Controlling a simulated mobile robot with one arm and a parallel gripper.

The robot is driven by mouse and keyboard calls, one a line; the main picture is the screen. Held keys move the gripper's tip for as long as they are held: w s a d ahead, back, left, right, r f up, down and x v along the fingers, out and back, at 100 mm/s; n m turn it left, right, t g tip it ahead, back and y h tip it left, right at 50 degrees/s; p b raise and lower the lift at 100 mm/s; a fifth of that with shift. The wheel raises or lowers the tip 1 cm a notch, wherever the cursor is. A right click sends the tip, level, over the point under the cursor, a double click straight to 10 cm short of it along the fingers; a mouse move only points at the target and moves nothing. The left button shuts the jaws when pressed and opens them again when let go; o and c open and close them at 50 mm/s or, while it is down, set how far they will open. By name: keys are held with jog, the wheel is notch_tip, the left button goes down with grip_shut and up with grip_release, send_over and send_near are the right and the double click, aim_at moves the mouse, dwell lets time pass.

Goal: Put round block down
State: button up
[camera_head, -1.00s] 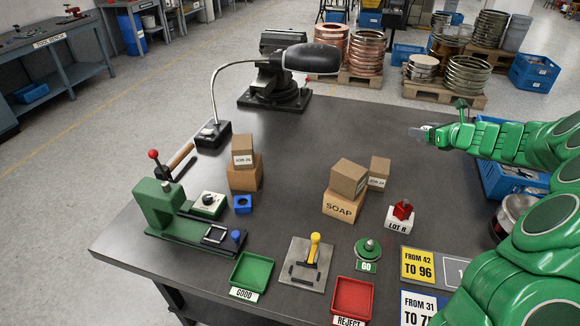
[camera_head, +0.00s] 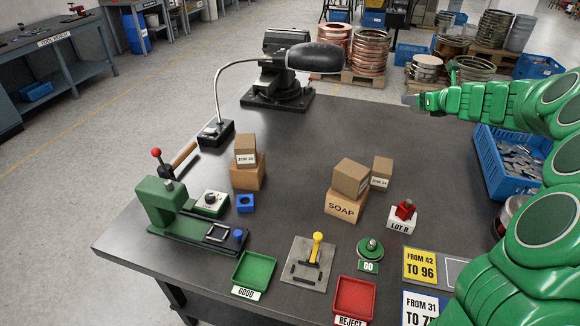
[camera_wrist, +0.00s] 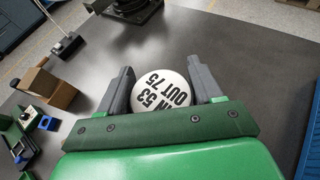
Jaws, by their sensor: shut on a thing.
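In the wrist view a white round block (camera_wrist: 162,91) with black print reading "53" and "OUT 75" sits between the two grey fingers of my gripper (camera_wrist: 160,75). The fingers touch or nearly touch its sides, and its lower edge is hidden by the green gripper body. In the head view my gripper (camera_head: 412,101) is above the far right part of the grey table (camera_head: 300,135). The block cannot be made out there. The bare table top lies below it in the wrist view.
A blue crate (camera_head: 491,160) of metal parts stands at the right edge. A black vise (camera_head: 277,95) stands behind. The table's far middle is clear.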

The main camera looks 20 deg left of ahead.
jog(key=s+a+m+t+h, duration=0.25)
jog(key=a+m+h, duration=0.25)
jog(key=a, duration=1.9)
jog(key=s+a+m+h, duration=0.2)
jog(key=s+a+h, duration=0.1)
jog(key=s+a, duration=0.65)
send_over(291, 163)
jog(key=s, duration=0.1)
jog(key=shift+t, duration=0.25)
jog(key=f, duration=2.6)
jog(key=shift+s+d+f, duration=0.15)
jog(key=shift+s+d, duration=0.05)
jog(key=shift+d, duration=0.1)
jog(key=shift+w+f, duration=0.35)
jog(key=shift+w, duration=0.05)
jog(key=shift+w+a+f, duration=0.25)
jog(key=shift+w+f, duration=0.05)
jog(key=shift+f, duration=1.8)
